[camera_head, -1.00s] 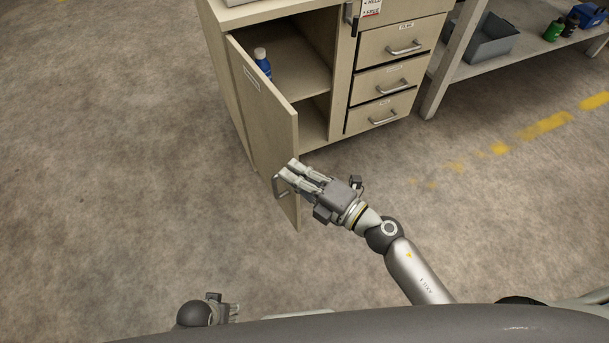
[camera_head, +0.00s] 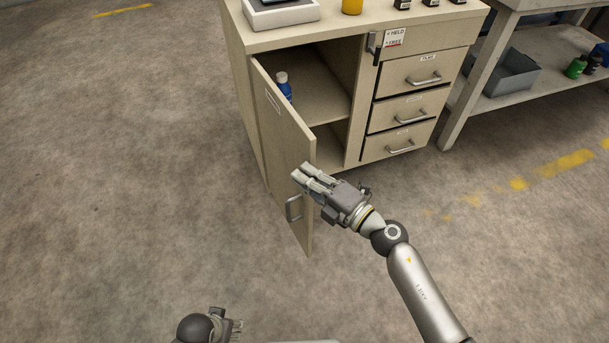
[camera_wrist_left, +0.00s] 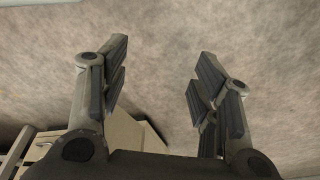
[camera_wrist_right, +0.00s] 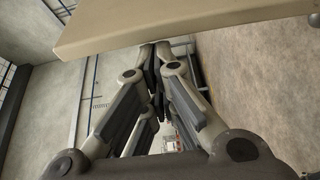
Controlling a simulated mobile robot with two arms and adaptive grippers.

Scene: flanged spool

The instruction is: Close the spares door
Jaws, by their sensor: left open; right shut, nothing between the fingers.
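The spares door (camera_head: 280,140) is a beige panel on the cabinet's left bay. It stands wide open, swung out toward me, with its labelled outer face to the left. Its silver bar handle (camera_head: 293,208) is low near the free edge. My right gripper (camera_head: 300,173) is shut and empty, its tips overlapping the door near the free edge, above the handle; I cannot tell whether they touch. In the right wrist view a beige panel (camera_wrist_right: 180,22) lies just past the closed fingers (camera_wrist_right: 158,75). My left gripper (camera_head: 236,326) is open and empty, low and far from the door.
The open bay holds a blue bottle with a white cap (camera_head: 284,88). Several drawers (camera_head: 408,105) are right of the bay, below a held/free sign (camera_head: 393,38). A workbench with a grey bin (camera_head: 503,75) stands at right. The floor left of the door is clear.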

